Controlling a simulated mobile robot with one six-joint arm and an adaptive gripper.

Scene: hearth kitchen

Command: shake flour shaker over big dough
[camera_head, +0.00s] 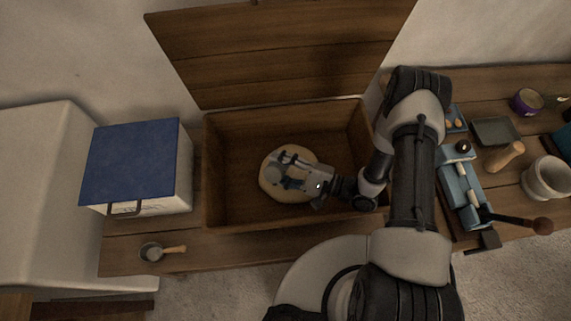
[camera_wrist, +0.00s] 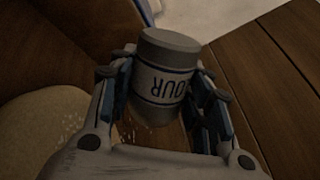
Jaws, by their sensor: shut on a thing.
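The flour shaker (camera_wrist: 165,75) is a pale cylinder with a grey end and dark lettering, seen upside down in the wrist view. My gripper (camera_wrist: 165,95) is shut on it, with a finger on each side. In the head view my gripper (camera_head: 283,172) is above the big dough (camera_head: 275,190), a pale round mass inside an open wooden box, and mostly hides the shaker. The dough (camera_wrist: 45,125) also shows at the left of the wrist view. Small pale specks show between the dough and the shaker.
The wooden box (camera_head: 222,218) has high walls around the dough, and its lid (camera_head: 280,50) stands open behind. A blue-topped white box (camera_head: 137,165) and a small pan (camera_head: 152,252) are at left. A blue device (camera_head: 460,185), wooden pestle (camera_head: 503,157) and white mortar (camera_head: 547,178) are at right.

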